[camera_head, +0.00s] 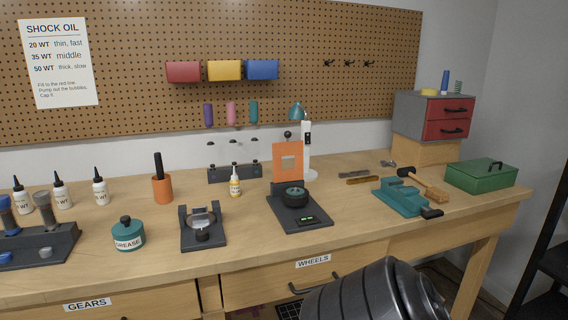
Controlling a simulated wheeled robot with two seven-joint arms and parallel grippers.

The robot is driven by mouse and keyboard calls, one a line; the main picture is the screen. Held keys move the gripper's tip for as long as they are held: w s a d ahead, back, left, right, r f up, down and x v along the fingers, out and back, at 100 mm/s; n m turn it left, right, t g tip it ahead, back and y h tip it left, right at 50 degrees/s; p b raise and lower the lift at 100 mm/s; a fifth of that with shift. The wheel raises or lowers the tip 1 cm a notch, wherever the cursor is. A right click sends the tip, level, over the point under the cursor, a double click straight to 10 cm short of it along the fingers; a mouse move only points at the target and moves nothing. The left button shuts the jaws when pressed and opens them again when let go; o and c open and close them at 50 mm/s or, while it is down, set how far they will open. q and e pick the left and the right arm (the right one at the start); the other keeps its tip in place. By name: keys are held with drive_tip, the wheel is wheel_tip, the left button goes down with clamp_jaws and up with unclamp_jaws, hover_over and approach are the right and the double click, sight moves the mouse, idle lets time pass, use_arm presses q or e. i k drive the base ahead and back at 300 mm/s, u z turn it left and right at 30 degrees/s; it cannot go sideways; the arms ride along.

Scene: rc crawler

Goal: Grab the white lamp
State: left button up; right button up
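The white lamp (306,155) stands upright at the back of the wooden workbench, right of centre. It has a white post and base and a teal shade (298,111) at the top. An orange square plate (288,149) stands in front of its left side and hides part of it. Neither of my grippers shows in the view, and nothing is touching the lamp.
A black scale (306,214) with a dark wheel on it sits in front of the lamp. A teal vise (399,198), mallet and green box (481,175) are to the right.

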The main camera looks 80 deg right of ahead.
sight(297, 111)
drive_tip(key=k, duration=1)
drive_tip(key=z, duration=1.4)
drive_tip(key=i, duration=0.4)
